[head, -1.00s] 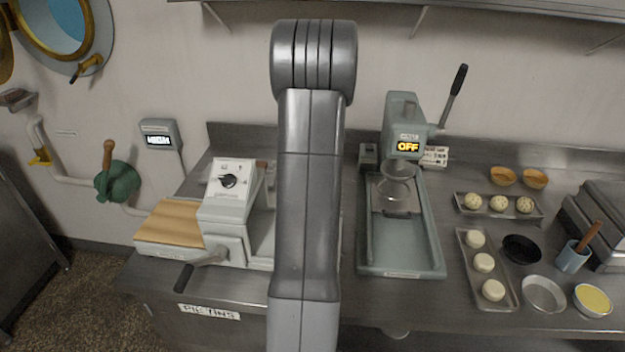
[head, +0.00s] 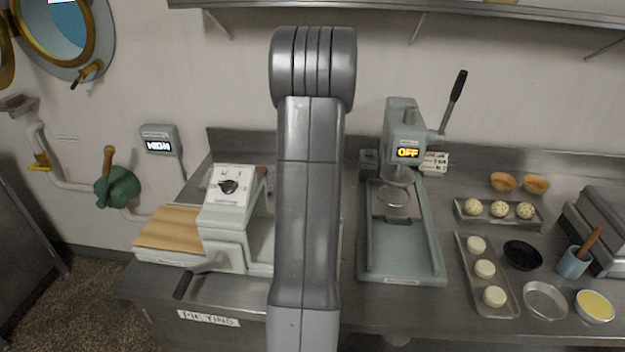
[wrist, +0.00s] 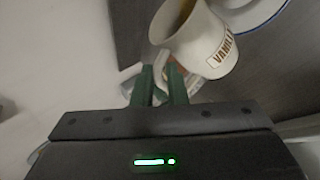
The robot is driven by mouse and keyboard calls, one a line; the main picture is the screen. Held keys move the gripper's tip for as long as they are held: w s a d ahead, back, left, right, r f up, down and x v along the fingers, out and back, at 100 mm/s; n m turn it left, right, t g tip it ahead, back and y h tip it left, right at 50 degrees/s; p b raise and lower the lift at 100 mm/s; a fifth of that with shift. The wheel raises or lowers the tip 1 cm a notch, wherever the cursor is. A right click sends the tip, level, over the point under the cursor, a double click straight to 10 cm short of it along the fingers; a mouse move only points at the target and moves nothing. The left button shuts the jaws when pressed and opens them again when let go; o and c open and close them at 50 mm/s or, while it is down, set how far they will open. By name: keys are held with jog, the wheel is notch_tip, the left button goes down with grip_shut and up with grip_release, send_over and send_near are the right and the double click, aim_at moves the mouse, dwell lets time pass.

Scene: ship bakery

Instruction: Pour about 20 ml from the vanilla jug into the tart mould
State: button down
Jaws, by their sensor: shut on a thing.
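The white vanilla jug (wrist: 205,45), lettered "VANIL…", shows in the wrist view, tilted in the picture, with brown liquid inside. My gripper (wrist: 165,75) has its two green fingers close together at the jug's near side, shut on it; the exact grip point is partly hidden. In the head view my arm hides the gripper and jug. I cannot be sure which vessel is the tart mould: a black round mould (head: 522,255) and an empty silver tin (head: 545,300) stand at the right of the counter.
A press (head: 405,140) reading OFF stands over a green-grey tray (head: 375,250). A dough tray (head: 487,275), a yellow-filled tin (head: 594,306) and a blue pot (head: 574,260) with a wooden handle crowd the right. A blue-rimmed dish (wrist: 262,18) lies beyond the jug.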

jog(key=shift+s+a+f+n+t+h+b, duration=0.2)
jog(key=shift+a+f+n+t+h+b, duration=0.15)
jog(key=shift+b, duration=1.75)
jog(key=s+a+n+t+h+b, duration=0.1)
jog(key=b, duration=0.4)
jog(key=shift+a, duration=0.2)
jog(key=shift+s+a+b, duration=0.2)
jog(key=shift+a+b, duration=0.2)
jog(key=shift+b, duration=0.7)
jog(key=shift+s+a+n+h+b, duration=0.1)
jog(key=shift+a+n+h+b, duration=0.15)
jog(key=shift+b, duration=0.1)
jog(key=shift+s+f+t+b, duration=0.1)
jog(key=shift+t+b, duration=0.15)
jog(key=shift+b, duration=0.1)
jog(key=s+a+r+n+t+h+b, duration=0.2)
jog(key=a+r+b, duration=0.3)
jog(key=r, duration=0.5)
jog(key=shift+s+n+t+h, duration=0.3)
jog(key=shift+s+n+t, duration=0.2)
jog(key=shift+s+n, duration=0.15)
